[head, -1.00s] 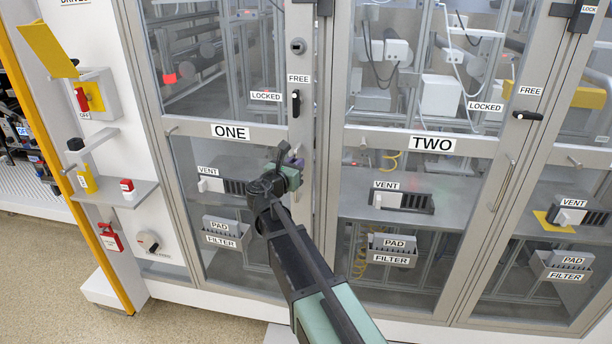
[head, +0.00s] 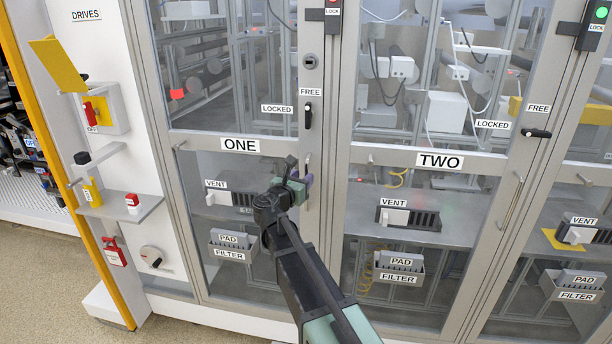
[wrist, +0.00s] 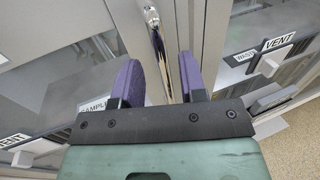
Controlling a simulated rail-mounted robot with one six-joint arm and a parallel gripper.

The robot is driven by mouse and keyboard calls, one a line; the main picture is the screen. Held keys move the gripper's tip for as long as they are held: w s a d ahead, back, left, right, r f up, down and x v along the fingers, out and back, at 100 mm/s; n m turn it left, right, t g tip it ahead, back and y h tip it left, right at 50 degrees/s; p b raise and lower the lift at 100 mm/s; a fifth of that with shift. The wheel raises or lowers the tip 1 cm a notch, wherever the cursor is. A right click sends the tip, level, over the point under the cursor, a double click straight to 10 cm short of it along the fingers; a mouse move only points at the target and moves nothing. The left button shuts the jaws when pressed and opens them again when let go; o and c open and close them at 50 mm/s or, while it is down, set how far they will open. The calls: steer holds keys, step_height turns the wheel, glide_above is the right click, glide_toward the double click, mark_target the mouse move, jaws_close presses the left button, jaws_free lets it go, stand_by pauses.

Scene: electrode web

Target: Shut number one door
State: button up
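Door one (head: 239,145) is a grey-framed glazed door labelled ONE, on the left of the cabinet. It looks near its frame, but I cannot tell whether a small gap remains. Its upright metal pull handle (head: 308,162) is near its right edge. My gripper (head: 298,182) is at that handle. In the wrist view, the purple fingers (wrist: 160,82) are spread, with the shiny handle bar (wrist: 158,38) running between them. Space shows beside the bar. The black turn latch (head: 308,115) on door one stands upright, under FREE.
Door two (head: 438,160) stands to the right, with its latch (head: 536,133) lying sideways and a green lock light (head: 601,11). A white panel on the left carries a DRIVES switch (head: 97,109) and a small shelf (head: 125,207). Open floor (head: 50,270) lies at lower left.

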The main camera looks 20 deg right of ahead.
steer(key=v, duration=0.7)
steer(key=shift+s+a, duration=0.2)
steer(key=shift+a, duration=0.1)
steer(key=s+f+m+g+y, duration=0.6)
steer(key=s+f+m+g, duration=0.5)
steer(key=m, duration=0.8)
steer(key=s+a+f+m+y, duration=0.1)
steer(key=s+m+y, duration=0.1)
steer(key=s, duration=0.2)
steer(key=s+f+m+y+p, duration=0.1)
steer(key=s+f+m+y, duration=0.1)
steer(key=s, duration=0.3)
steer(key=s+a+f+m+g+y, duration=0.1)
steer(key=s+m+y, duration=0.2)
steer(key=s, duration=0.2)
steer(key=shift+a+f+m, duration=0.3)
steer(key=shift+a+f, duration=0.05)
steer(key=shift+a, duration=0.05)
